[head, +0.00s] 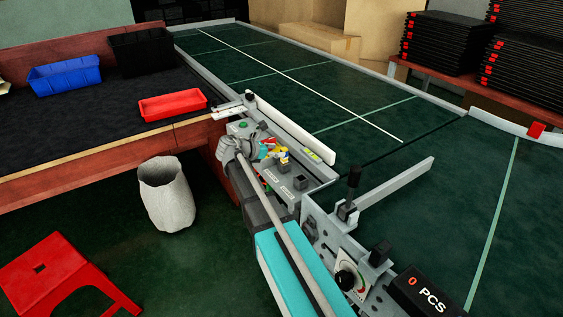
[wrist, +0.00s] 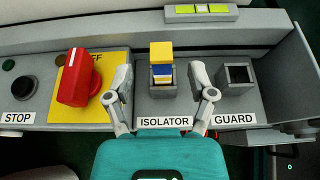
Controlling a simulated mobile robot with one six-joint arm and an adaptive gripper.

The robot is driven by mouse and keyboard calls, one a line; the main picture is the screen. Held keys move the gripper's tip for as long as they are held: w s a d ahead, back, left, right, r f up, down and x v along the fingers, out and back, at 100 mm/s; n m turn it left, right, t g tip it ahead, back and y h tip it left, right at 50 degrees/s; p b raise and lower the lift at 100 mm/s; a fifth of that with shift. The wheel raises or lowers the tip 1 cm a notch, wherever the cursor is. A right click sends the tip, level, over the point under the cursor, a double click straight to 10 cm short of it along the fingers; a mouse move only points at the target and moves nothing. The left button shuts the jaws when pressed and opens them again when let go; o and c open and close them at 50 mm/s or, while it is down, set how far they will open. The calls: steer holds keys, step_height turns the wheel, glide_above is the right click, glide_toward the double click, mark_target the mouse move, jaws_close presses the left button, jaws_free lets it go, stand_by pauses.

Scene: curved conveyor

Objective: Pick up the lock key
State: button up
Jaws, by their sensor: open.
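The lock key, a block with a yellow top and a blue and white body (wrist: 162,54), stands in the grey socket labelled ISOLATOR in the wrist view. In the head view it shows as a small yellow piece (head: 284,153) on the control panel. My gripper (wrist: 162,82) is open and empty, with one finger left and one right of the ISOLATOR socket. The fingers look apart from the key; their exact height over it is hard to tell.
A red rotary switch (wrist: 76,78) on a yellow plate is left of the left finger, and a black STOP button (wrist: 23,88) is further left. A GUARD socket (wrist: 238,78), seemingly empty, is to the right. A white rail (head: 290,128) runs behind the panel.

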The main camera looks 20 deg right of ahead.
mark_target(282, 150)
steer(key=shift+b+x, duration=0.5)
steer(key=shift+x, duration=1.35)
steer(key=shift+s+r, duration=0.1)
steer(key=shift+s, duration=0.1)
jaws_close()
